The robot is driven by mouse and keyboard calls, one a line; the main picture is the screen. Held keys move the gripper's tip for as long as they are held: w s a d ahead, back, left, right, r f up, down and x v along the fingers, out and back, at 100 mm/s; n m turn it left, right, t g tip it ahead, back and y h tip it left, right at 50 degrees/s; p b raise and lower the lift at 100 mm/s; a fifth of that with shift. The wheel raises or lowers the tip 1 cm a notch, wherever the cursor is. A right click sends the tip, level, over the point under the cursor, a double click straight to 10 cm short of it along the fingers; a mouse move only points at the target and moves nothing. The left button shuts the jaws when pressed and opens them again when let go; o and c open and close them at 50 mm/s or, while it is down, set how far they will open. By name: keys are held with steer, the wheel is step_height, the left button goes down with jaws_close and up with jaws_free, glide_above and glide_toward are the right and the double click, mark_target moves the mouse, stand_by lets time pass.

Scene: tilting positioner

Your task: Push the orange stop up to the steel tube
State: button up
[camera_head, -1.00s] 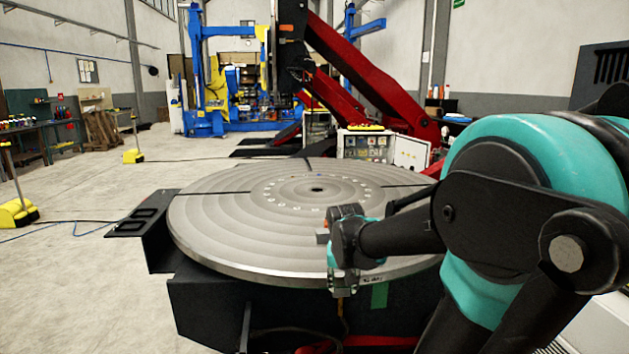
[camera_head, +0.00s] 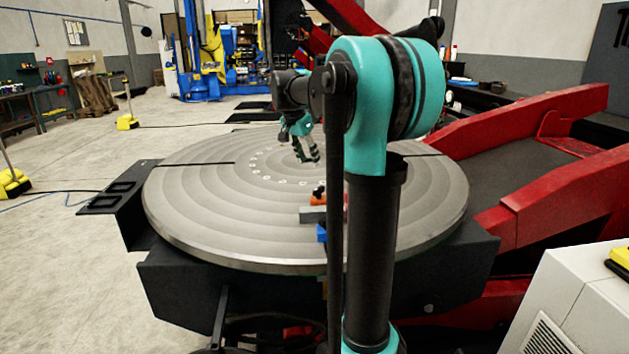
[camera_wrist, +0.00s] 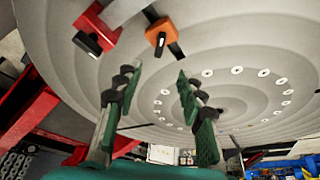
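The orange stop (camera_head: 318,197) sits on the round grey plate (camera_head: 215,225), partly hidden by my arm in the head view. In the wrist view the orange stop (camera_wrist: 157,36) has a dark knob and lies over a dark slot. A grey bar, likely the steel tube (camera_head: 313,214), lies on the near side of the stop; its right part is hidden by my arm. It seems to show at the top edge of the wrist view (camera_wrist: 122,10). Any gap to the stop is unclear. My gripper (camera_head: 308,152) is above the plate beyond the stop. Its fingers (camera_wrist: 157,76) are apart and empty.
A red block with a dark knob (camera_wrist: 93,36) sits left of the stop in the wrist view. A blue block (camera_head: 321,233) is on the near side of the tube. The plate's left half is clear. Red beams (camera_head: 540,185) stand to the right.

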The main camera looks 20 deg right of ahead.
mark_target(318, 188)
steer(key=x, duration=1.5)
steer(key=shift+s, duration=0.1)
jaws_close()
